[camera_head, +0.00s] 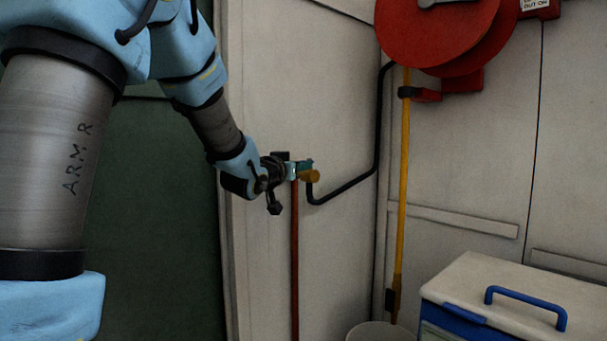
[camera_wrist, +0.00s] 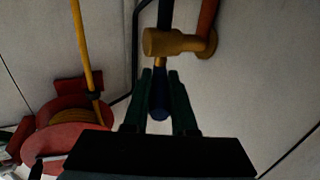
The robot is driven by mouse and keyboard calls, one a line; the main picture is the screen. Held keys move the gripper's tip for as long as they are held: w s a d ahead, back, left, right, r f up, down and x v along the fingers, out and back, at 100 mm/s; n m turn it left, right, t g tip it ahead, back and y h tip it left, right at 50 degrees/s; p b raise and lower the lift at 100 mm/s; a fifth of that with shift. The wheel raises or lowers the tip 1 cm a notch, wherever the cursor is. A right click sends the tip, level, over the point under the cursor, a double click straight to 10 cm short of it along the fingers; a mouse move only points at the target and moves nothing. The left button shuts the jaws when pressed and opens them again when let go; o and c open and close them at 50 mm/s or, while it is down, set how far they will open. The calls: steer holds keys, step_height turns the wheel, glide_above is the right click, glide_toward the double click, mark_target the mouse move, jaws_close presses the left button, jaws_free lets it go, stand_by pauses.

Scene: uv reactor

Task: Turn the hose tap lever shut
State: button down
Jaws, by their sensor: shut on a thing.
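The brass hose tap (camera_head: 314,176) is on the pale wall panel, at the top of a red pipe (camera_head: 295,250). The tap body (camera_wrist: 172,42) also shows at the top of the wrist view. My gripper (camera_head: 304,166) reaches it from the left. In the wrist view, the two dark green fingers of my gripper (camera_wrist: 160,73) stand on either side of the dark blue lever (camera_wrist: 158,106) and are shut on it. The lever points from the tap back toward my palm. In the head view my gripper hides most of the lever.
A black hose (camera_head: 350,187) runs from the tap up to a red hose reel (camera_head: 435,35). A yellow hose (camera_head: 403,190) hangs from the reel toward a pale bin (camera_head: 380,332). A white-lidded box (camera_head: 500,290) with blue handles stands at the lower right.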

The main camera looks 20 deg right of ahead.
steer(key=m+g+h+p, duration=0.1)
steer(key=g, duration=0.1)
steer(key=w+m+g+h+p, duration=0.1)
steer(key=m+g+p, duration=0.1)
steer(key=w+a+m+g+h+p, duration=0.1)
steer(key=g+p, duration=0.1)
steer(key=shift+a+r+m+h, duration=0.1)
steer(key=shift+m+h, duration=0.2)
stand_by(0.4)
steer(key=c, duration=0.7)
jaws_free()
steer(key=b+v, duration=0.1)
steer(key=v, duration=0.9)
steer(key=shift+a, duration=0.45)
